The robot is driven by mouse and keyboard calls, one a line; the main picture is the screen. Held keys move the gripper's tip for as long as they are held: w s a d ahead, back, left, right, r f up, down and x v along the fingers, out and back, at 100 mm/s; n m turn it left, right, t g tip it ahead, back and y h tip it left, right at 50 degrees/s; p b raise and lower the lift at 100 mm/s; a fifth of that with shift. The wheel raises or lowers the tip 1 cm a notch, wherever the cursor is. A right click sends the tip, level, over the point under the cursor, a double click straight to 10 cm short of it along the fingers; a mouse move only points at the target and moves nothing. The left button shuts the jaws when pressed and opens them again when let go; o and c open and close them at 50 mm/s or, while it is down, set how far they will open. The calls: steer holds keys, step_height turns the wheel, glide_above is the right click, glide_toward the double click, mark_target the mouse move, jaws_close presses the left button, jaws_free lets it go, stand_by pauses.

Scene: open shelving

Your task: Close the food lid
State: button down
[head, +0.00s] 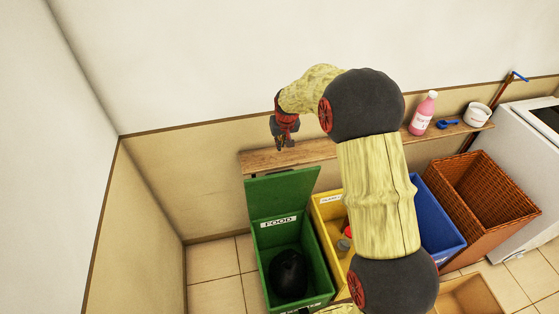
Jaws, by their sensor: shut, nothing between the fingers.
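The green food bin (318,270) stands on the floor at lower centre, with a black rounded thing inside it. Its green lid (282,194) is up, raised at the back of the bin against the wooden shelf. A white label reading FOOD shows below the lid. My gripper (285,147) is shut and empty. In the picture it appears above the lid's top edge, in front of the shelf. I cannot tell how far it is from the lid.
A yellow bin (327,213) stands right of the food bin, partly hidden by my arm. Beyond are a blue bin (437,232) and a wicker basket (480,192). The wooden shelf (340,149) holds a pink bottle (423,113) and a white pot (477,115). Floor left of the food bin is clear.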

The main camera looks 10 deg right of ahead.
steer(key=b+x, duration=0.1)
steer(key=x, duration=1.4)
steer(key=shift+w+d+r+b, duration=0.1)
steer(key=shift+w+b, duration=0.1)
steer(key=shift+b, duration=0.15)
steer(key=shift+s+r, duration=0.1)
steer(key=shift+s, duration=1.9)
